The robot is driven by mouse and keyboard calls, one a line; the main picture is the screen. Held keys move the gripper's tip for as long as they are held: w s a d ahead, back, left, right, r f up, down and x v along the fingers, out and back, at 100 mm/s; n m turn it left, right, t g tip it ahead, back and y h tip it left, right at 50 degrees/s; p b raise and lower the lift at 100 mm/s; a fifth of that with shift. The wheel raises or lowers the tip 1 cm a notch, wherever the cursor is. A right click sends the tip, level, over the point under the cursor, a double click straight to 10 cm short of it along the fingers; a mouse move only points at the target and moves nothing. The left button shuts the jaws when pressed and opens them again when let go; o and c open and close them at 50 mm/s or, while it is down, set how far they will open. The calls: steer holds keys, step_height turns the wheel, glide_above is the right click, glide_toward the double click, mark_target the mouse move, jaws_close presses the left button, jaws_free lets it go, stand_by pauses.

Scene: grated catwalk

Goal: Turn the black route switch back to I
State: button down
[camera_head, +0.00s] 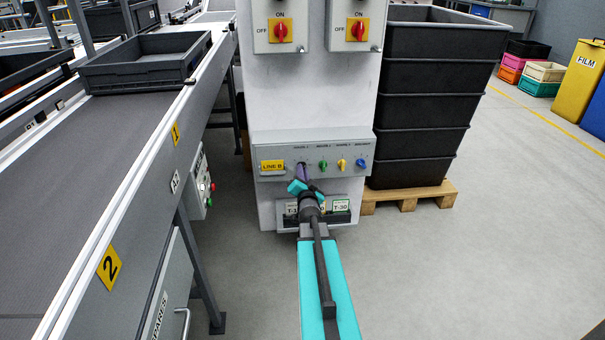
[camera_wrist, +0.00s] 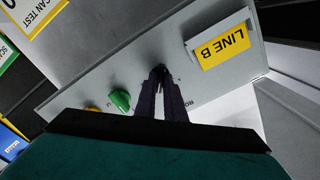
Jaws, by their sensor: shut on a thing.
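The black route switch (camera_wrist: 161,68) is the dark knob on the sloped grey LINE B panel (camera_head: 348,143), between the yellow LINE B label and the green knob. My gripper (camera_wrist: 160,84) is shut on it, with its two dark fingers close together on the knob in the wrist view. In the head view my gripper (camera_head: 302,172) reaches up to the same spot and covers most of the switch. The fingers hide most of the knob, and I cannot read which mark it points to.
The green knob (camera_head: 323,165), yellow knob (camera_head: 341,164) and blue knob (camera_head: 360,163) sit to the right in the head view. A tray with label cards (camera_head: 341,205) is below the panel. A conveyor (camera_head: 95,150) runs on the left; stacked black crates (camera_head: 425,105) stand right.

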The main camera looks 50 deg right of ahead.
steer(key=n+b, duration=0.2)
steer(key=n, duration=0.5)
steer(key=shift+n+b, duration=0.35)
steer(key=shift+n, duration=0.05)
stand_by(0.3)
steer(key=c, duration=1.8)
jaws_free()
steer(key=shift+c, duration=0.2)
steer(key=shift+s, duration=0.1)
steer(key=p+v, duration=1.3)
steer(key=p, duration=0.2)
steer(key=shift+s+a, duration=0.2)
steer(key=shift+a, duration=0.05)
